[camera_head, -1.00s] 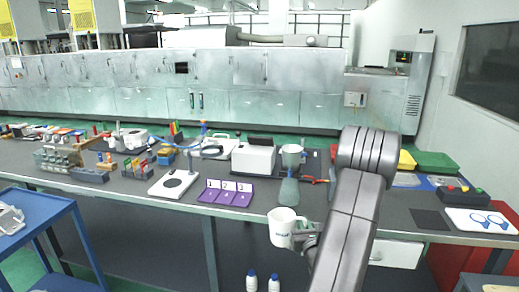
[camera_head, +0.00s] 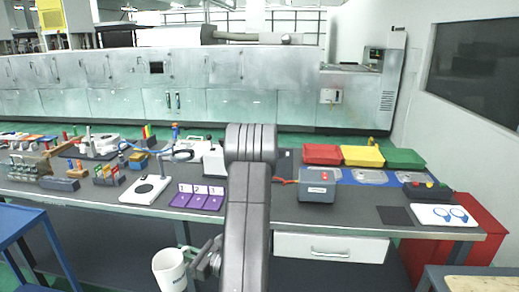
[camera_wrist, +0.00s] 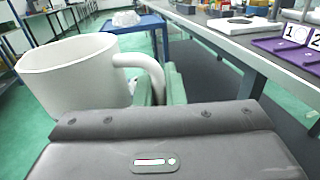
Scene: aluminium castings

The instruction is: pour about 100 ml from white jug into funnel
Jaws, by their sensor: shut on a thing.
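The white jug (camera_head: 168,270) is in front of the workbench, below the level of its top, at the lower middle of the head view. It looks close to upright, leaning slightly. My gripper (camera_head: 205,262) is shut on its handle, to the right of the jug's body. In the wrist view the jug (camera_wrist: 70,82) fills the left side, and my gripper (camera_wrist: 160,88) has its fingers at the handle. The jug's contents are not visible. No funnel is visible now; my arm covers the part of the bench behind it.
The workbench (camera_head: 345,216) carries a purple numbered tray (camera_head: 198,197), a white stand (camera_head: 145,189), a grey box (camera_head: 317,186) and red, yellow and green bins. A blue cart (camera_head: 22,228) stands at the left. A drawer (camera_head: 330,247) hangs under the bench.

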